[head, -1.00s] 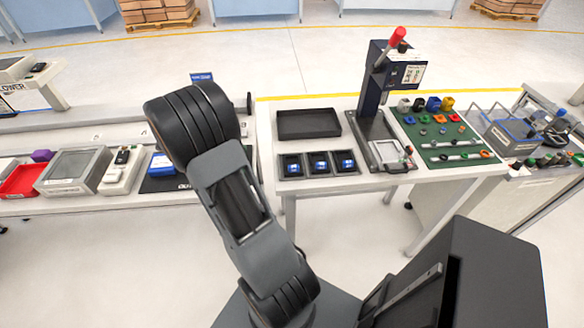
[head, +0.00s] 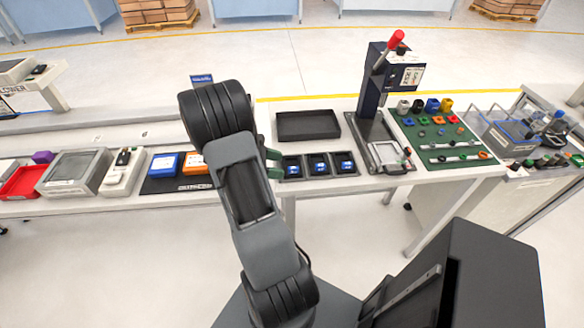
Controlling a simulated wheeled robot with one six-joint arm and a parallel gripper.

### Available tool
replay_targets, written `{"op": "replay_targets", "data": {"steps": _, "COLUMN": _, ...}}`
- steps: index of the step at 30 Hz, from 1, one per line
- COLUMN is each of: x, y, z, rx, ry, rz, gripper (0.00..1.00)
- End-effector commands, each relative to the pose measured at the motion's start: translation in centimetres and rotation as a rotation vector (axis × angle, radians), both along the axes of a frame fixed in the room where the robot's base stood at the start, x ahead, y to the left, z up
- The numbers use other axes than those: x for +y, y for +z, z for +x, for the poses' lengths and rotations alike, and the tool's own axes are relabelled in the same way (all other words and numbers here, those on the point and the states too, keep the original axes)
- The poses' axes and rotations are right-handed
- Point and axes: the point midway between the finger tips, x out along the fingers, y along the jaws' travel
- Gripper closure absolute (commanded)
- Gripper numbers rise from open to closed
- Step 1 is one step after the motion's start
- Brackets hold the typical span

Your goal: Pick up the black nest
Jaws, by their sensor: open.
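A small black block (head: 418,105), which looks like the black nest, stands in the back row of the green board (head: 415,143) on the right of the white table. A grey-white block (head: 403,107) is on its left and a blue block (head: 432,105) on its right. My gripper (head: 274,164) shows only in part, as green fingers beyond my arm at the table's left edge, beside the leftmost dark bin. It is open and far to the left of the black block. The rest of it is hidden by my arm.
A tall press with a red handle (head: 397,37) stands between my gripper and the green board. An empty black tray (head: 308,125) and dark bins (head: 319,166) with blue-white items lie left of it. A yellow block (head: 447,104) ends the back row.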

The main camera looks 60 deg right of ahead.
Motion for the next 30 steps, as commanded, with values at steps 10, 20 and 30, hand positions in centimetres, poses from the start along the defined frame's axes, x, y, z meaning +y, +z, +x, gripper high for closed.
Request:
{"op": "replay_targets", "data": {"steps": 10, "x": -2.0, "y": -1.3, "z": -2.9, "rx": 0.001, "ry": -0.002, "rz": 0.000, "gripper": 0.31}}
{"op": "replay_targets", "data": {"steps": 20, "x": -2.1, "y": -1.4, "z": -3.0, "rx": 0.001, "ry": -0.001, "rz": 0.000, "gripper": 0.38}}
{"op": "replay_targets", "data": {"steps": 30, "x": -2.1, "y": -1.4, "z": -3.0, "rx": 0.000, "ry": -0.001, "rz": 0.000, "gripper": 0.70}}
